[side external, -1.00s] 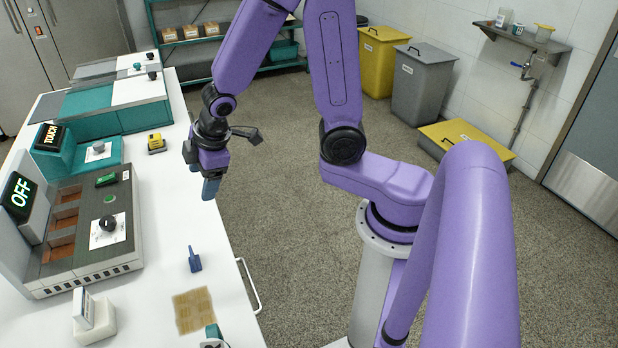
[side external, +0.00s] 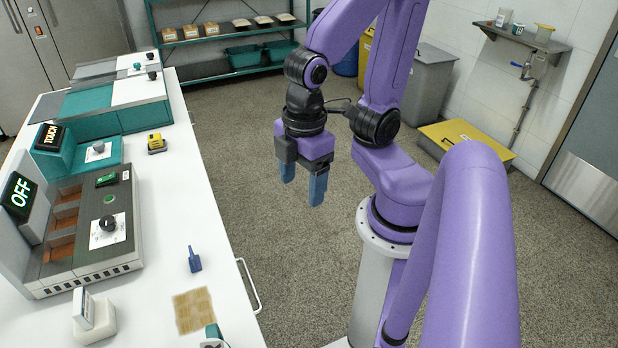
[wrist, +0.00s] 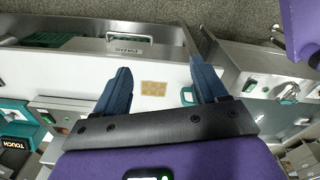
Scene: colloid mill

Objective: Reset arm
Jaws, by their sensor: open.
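My gripper (side external: 302,190) hangs in the air over the bare floor, to the right of the white bench (side external: 185,215). Its two blue fingers point down and stand apart, with nothing between them. In the wrist view the open fingers (wrist: 158,88) show at both sides, with the bench below and a small tan patterned pad (wrist: 153,88) seen in the gap. My purple arm is folded back close to its own column.
On the bench stand a grey control unit (side external: 90,235) with an OFF display, a TOUCH unit (side external: 80,155), a yellow device (side external: 156,143), a small blue object (side external: 194,260) and the tan pad (side external: 194,310). A handle (side external: 248,286) sticks out from the bench edge. Bins (side external: 417,85) stand behind.

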